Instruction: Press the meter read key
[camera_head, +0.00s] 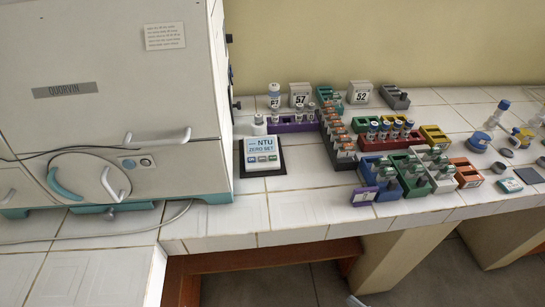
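The meter (262,158) is a small white and blue box with a dark base. It stands on the white tiled bench, just right of the large cabinet. Its display (268,148) reads "NTU ZERO SET". A row of small keys (262,159) sits below the display, some blue and one darker. The key labels are too small to read, so I cannot tell which is the read key. My gripper is not in view, and nothing touches the meter.
The large cream cabinet (110,80) fills the left. Coloured racks with vials, such as the blue rack (372,172), stand right of the meter. The bench tiles (295,210) in front are clear. A cable (120,234) lies at left.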

